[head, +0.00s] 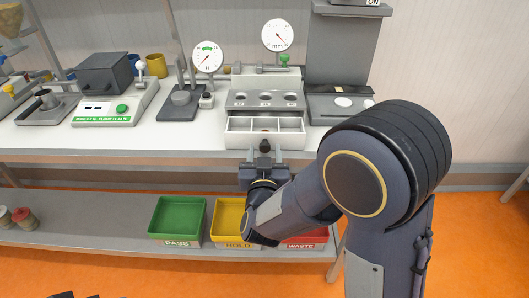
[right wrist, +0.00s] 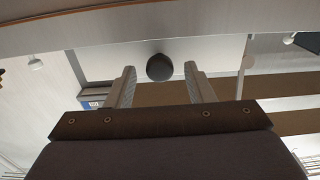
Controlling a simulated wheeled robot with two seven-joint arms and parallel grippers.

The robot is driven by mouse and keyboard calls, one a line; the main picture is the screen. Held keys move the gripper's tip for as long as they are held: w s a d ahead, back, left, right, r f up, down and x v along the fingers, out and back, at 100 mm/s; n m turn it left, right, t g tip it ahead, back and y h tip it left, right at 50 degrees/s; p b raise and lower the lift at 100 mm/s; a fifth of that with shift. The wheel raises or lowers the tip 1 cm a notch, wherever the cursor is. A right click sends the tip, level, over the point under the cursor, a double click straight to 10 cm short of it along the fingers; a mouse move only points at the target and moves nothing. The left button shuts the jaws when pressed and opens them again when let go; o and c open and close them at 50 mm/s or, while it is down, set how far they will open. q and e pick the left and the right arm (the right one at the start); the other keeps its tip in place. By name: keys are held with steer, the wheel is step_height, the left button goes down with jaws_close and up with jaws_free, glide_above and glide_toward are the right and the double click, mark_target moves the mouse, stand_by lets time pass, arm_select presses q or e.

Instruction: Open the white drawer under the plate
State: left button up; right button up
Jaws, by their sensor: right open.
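The grey plate (head: 236,101) with three round holes stands on the workbench in the head view. Below and in front of it is the white drawer (head: 233,140), drawn out enough that its compartments show from above. A dark round knob (head: 265,145) is on its front. In the right wrist view, the knob (right wrist: 159,67) lies between my right gripper's two fingertips, with gaps at both sides. My right gripper (head: 264,154) is open at the drawer front. Its arm comes in from the lower right. My left gripper is not in view.
Dial gauges (head: 208,57) stand behind the plate, and a grey press-like stand (head: 341,60) is to its right. A grey machine (head: 103,76) stands left. Green (head: 177,216), yellow and red trays are on the lower shelf below my right gripper.

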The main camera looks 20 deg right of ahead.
steer(key=v, duration=0.7)
steer(key=shift+s, duration=0.4)
steer(key=shift+a, duration=0.15)
steer(key=s+d+r+g+y+p, duration=0.1)
steer(key=s+d+g+y+p, duration=0.1)
steer(key=s, duration=0.4)
steer(key=s+d+r+n+g+y+p, duration=0.1)
steer(key=s+d+r+g+y+p, duration=0.1)
steer(key=s+g, duration=0.4)
steer(key=s+d+r+g+y+p, duration=0.2)
steer(key=s+d+g+y+p, duration=0.1)
steer(key=s, duration=0.5)
steer(key=shift+d+r+n+g+y+p, duration=0.35)
steer(key=shift+d+y+p, duration=0.2)
steer(key=shift+y+p, duration=0.3)
